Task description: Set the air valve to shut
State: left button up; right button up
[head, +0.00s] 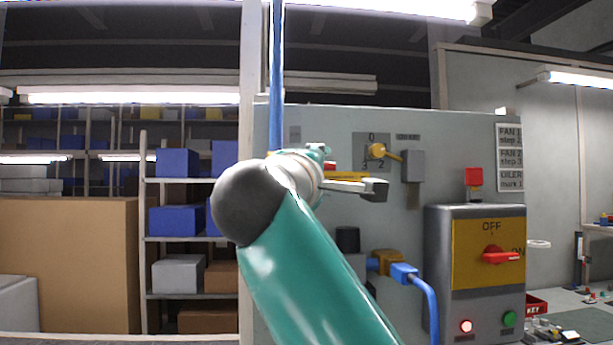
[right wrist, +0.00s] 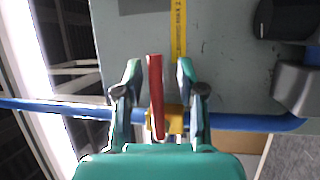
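The air valve sits on a blue pipe (head: 276,75). In the right wrist view its red lever (right wrist: 155,88) and brass-coloured body (right wrist: 176,118) show, with the pipe (right wrist: 60,107) running sideways. The lever lies crosswise to the pipe, roughly in line with a yellow labelled strip (right wrist: 178,28). My right gripper (right wrist: 160,80) is open. Its fingers stand on either side of the lever, with a gap on both sides. In the head view my right wrist hides most of the valve; a bit of red lever (head: 330,167) shows. My left gripper is not in view.
On the grey panel (head: 300,125) are a yellow rotary knob (head: 377,151), a blue plug (head: 404,273) with its cable, and a switch box (head: 475,330) with a red handle (head: 497,257). Shelves with boxes (head: 178,163) stand at left.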

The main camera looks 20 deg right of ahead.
jog(key=v, duration=1.2)
jog(key=shift+w, duration=0.15)
